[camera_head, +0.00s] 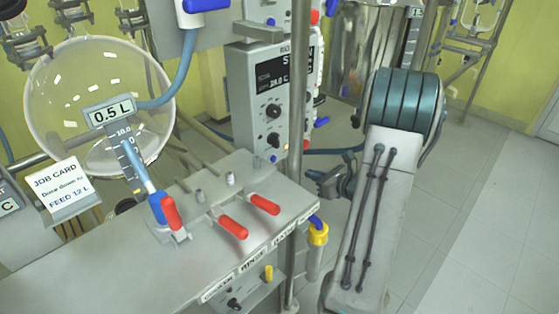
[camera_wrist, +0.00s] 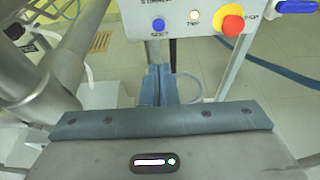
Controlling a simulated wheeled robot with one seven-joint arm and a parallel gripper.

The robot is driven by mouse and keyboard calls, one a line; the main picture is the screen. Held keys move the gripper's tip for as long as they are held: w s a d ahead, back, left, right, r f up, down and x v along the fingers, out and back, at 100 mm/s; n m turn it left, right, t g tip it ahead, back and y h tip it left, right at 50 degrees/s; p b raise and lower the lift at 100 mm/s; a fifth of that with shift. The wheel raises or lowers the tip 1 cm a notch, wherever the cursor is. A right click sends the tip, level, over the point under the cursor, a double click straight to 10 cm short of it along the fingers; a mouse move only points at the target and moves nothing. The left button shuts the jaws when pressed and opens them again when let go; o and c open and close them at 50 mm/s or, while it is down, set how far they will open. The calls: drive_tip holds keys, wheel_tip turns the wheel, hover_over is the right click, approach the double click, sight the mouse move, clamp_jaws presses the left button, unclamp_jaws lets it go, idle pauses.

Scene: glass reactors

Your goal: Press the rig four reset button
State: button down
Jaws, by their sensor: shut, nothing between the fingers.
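In the wrist view, a round blue button (camera_wrist: 158,25) marked RESET sits on the lower left of a pale panel (camera_wrist: 180,45). The panel's rig number is not readable there. My gripper (camera_wrist: 160,72) is shut and empty, with its blue-grey fingers pointing at the panel below the button, apart from it in the picture. The remaining gap is hard to judge. In the head view, my dark gripper (camera_head: 335,181) is right of the metal pole, near a grey control box (camera_head: 250,100). The box's rig label is partly hidden by the pole.
A red stop knob (camera_wrist: 232,24) on a yellow base and a white lamp (camera_wrist: 194,15) are right of the blue button. A metal pole (camera_head: 299,100) stands left of my gripper. A bench (camera_head: 120,255) with red-handled valves and a glass vessel (camera_head: 60,90) are at left. Floor at right is clear.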

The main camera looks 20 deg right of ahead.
drive_tip(key=b, duration=0.2)
approach(274, 160)
drive_tip(key=x, duration=0.5)
drive_tip(key=shift+f, duration=0.25)
drive_tip(key=shift+w+a, duration=0.15)
drive_tip(key=shift+w, duration=0.55)
drive_tip(key=shift+w, duration=0.1)
